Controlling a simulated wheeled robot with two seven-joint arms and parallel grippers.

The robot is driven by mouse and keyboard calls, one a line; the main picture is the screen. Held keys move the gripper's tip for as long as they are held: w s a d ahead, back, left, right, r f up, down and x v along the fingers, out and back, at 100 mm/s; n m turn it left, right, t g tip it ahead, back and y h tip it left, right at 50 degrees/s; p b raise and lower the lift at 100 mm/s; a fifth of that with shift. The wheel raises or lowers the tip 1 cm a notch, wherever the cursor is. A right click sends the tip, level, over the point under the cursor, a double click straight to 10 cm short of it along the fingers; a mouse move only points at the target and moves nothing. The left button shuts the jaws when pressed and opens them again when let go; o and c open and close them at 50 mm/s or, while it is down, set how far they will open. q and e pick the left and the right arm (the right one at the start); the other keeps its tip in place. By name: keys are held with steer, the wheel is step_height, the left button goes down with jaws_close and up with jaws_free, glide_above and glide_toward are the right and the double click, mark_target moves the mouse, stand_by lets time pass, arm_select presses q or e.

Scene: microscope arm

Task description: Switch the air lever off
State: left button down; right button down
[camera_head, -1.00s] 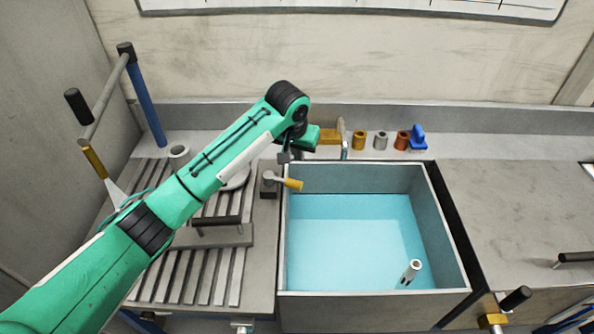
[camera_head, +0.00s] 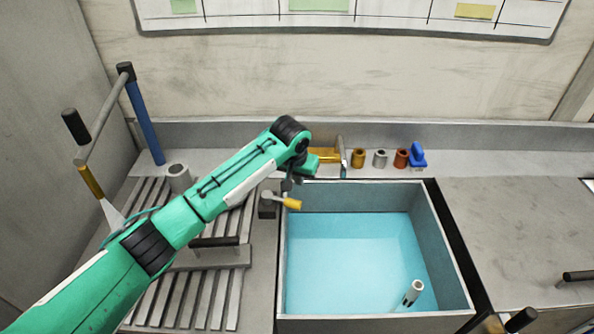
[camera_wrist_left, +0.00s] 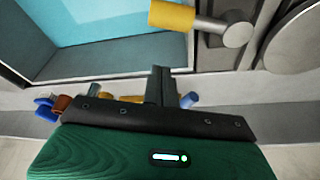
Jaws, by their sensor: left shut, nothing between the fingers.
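The air lever, a short handle with a yellow grip (camera_head: 292,204) on a grey pivot (camera_head: 268,198), sits at the left rim of the blue tank in the head view. Its grip points right over the tank's corner. My left gripper (camera_head: 288,186) is shut and empty, just behind and above the lever; contact cannot be told. In the left wrist view the shut fingers (camera_wrist_left: 161,86) point toward the yellow grip (camera_wrist_left: 172,16), with a visible gap in the picture. The round pivot (camera_wrist_left: 238,34) shows to its right. My right gripper is not in view.
The open tank (camera_head: 455,270) holds blue liquid and a white tube (camera_head: 412,293). Several small cylinders, one an orange cup (camera_head: 401,159), and a blue piece (camera_head: 418,156) line the back ledge. A slatted rack (camera_head: 190,300) lies left under my arm.

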mark_target(283, 202)
arm_select(q)
steer(key=shift+s+a+f+p, duration=0.2)
steer(key=shift+s+f+p, duration=0.4)
steer(key=shift+f+p, duration=0.3)
steer(key=shift+s+a+f+p, duration=0.2)
steer(key=shift+s+f+p, duration=0.4)
steer(key=shift+f+p, duration=0.3)
steer(key=shift+f, duration=0.1)
